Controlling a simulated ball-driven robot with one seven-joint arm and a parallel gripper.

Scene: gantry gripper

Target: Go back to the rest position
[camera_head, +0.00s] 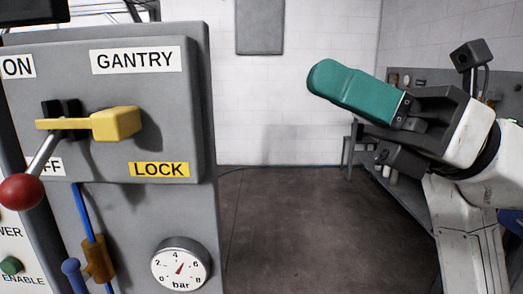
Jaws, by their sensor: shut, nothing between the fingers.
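My gripper (318,78) is at the upper right of the head view, at the end of my white arm. Its teal fingers are shut together, with nothing held between them. It points up and to the left, in the air, well apart from the grey gantry panel (203,215) on the left. The panel carries a yellow lever (115,123) lying level over a black bracket, between the GANTRY label and the yellow LOCK label.
A red ball knob (20,190) on a metal rod sticks out at the panel's left. A pressure gauge (180,264) and a blue handle (89,222) sit low on the panel. A workbench (400,195) stands behind my arm. The floor (300,220) between panel and arm is clear.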

